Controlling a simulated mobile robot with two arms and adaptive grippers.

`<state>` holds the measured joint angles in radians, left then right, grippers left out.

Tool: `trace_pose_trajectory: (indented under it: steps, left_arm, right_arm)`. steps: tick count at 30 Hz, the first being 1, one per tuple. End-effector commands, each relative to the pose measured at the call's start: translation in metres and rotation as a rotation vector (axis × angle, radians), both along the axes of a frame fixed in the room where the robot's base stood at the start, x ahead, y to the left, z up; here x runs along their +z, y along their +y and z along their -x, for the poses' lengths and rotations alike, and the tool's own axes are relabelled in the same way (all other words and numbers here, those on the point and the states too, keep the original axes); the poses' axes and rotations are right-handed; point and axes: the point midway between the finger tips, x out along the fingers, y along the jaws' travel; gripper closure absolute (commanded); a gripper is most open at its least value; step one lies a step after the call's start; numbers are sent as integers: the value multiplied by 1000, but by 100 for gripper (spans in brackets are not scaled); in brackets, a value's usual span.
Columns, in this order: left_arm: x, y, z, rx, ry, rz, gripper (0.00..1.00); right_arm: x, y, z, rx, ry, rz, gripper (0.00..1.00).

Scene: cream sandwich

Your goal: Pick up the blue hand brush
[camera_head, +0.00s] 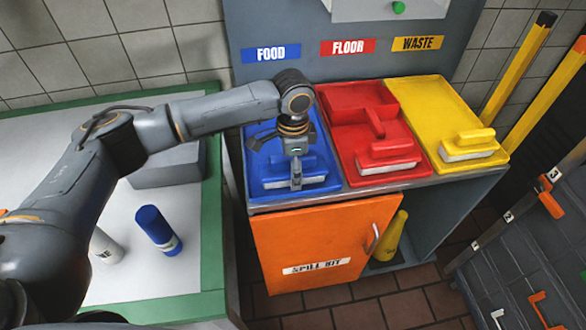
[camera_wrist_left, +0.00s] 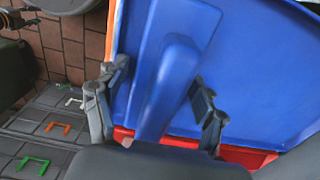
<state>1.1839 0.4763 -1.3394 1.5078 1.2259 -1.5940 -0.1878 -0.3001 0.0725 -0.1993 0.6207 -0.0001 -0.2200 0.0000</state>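The blue hand brush (camera_head: 316,169) with pale bristles lies at the front of the blue tray (camera_head: 254,165), partly hidden by my gripper in the head view. My left gripper (camera_head: 282,160) is over this tray, directly above the brush. In the left wrist view, the brush's raised blue handle (camera_wrist_left: 170,85) runs between the fingers of my left gripper (camera_wrist_left: 155,108). The fingers are apart, one on each side of the handle, with a visible gap. Whether a finger touches the brush is unclear. My right gripper is not in view.
The red tray (camera_head: 348,150) with a red brush (camera_head: 388,152) adjoins on the right, then the yellow tray (camera_head: 425,110) with a yellow brush (camera_head: 468,142). An orange cabinet door (camera_head: 320,235) is below.

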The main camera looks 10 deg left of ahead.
Motion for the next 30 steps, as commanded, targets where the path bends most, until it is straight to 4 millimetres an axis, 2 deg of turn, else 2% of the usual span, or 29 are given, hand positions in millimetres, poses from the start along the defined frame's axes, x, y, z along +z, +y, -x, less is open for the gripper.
trace_pose_trajectory:
  steps: [1,6,7,15,20,25,30]
  left_arm:
    - [0,0,0,0,0,0,47]
    - [0,0,0,0,0,0,82]
    - [0,0,0,0,0,0,86]
    - [2,0,0,0,0,1,86]
    - [11,-1,-1,1,-2,3,86]
    - [35,0,1,0,-2,3,86]
    - [68,9,28,-2,-3,2,86]
  right_arm:
    - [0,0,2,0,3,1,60]
    - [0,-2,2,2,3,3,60]
    - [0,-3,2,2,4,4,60]
    - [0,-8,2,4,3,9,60]
    - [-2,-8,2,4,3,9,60]
    - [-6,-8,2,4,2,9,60]
    - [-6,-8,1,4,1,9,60]
